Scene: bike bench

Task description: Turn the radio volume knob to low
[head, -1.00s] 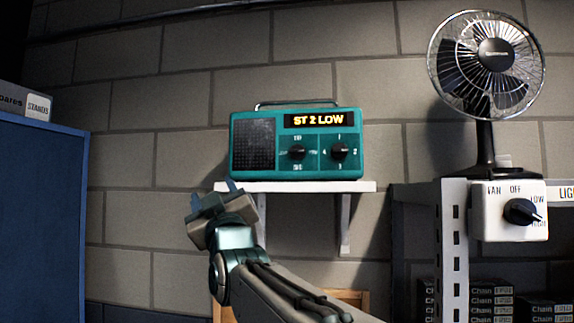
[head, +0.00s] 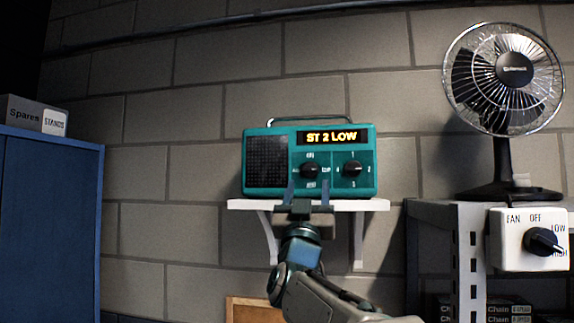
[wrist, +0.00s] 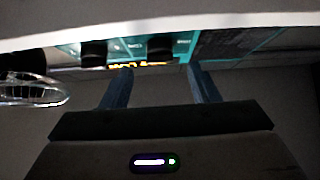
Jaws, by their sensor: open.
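The teal radio (head: 267,162) stands on a white wall shelf (head: 250,204). Its lit display (head: 328,137) reads "ST 2 LOW". The volume knob (head: 311,170) is the dark left one; its pointer direction is hard to tell. The station knob (head: 352,169), numbered around, is to its right. My gripper (head: 308,189) is open and empty, pointing up in front of the radio just below the volume knob, with no visible contact. The wrist view shows the radio inverted, the volume knob (wrist: 160,47) beyond the gap between my fingers (wrist: 159,72).
A desk fan (head: 503,85) stands at right on a grey rack, above a white fan switch box (head: 528,240). The shelf edge lies close to my gripper. The wall left of the radio is clear.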

